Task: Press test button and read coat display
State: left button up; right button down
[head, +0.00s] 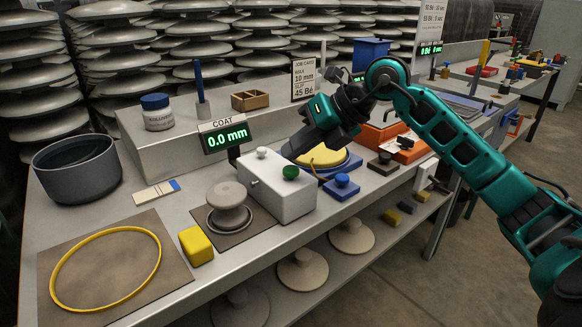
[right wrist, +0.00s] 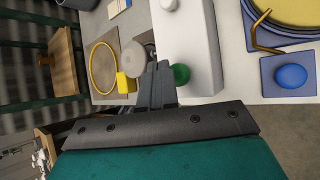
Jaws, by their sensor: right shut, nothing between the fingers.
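My right gripper (head: 291,151) is shut and empty, above the back of the box and apart from the green button in the head view. In the right wrist view the shut fingertips (right wrist: 157,66) show just left of the green button (right wrist: 181,74); contact cannot be told. My left gripper is not in view.
A grey insulator piece (head: 227,197) and a yellow block (head: 196,246) stand left of the box. A blue button block (head: 342,187) and a yellow round pad (head: 321,156) lie to its right. A yellow ring (head: 106,268) lies on a mat at the front left.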

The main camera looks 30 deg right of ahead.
aim_at(296, 168)
jog(key=shift+f, duration=0.1)
jog(key=shift+f+b, duration=0.3)
jog(key=shift+f, duration=0.05)
jog(key=shift+f+b, duration=0.65)
jog(key=shift+f, duration=0.15)
dwell(0.8)
jog(key=shift+r, duration=0.1)
jog(key=shift+r+p, duration=1)
jog(key=shift+r, duration=0.1)
notch_tip(296, 168, up, 5)
jog(key=p, duration=0.4)
jog(key=shift+r, duration=0.1)
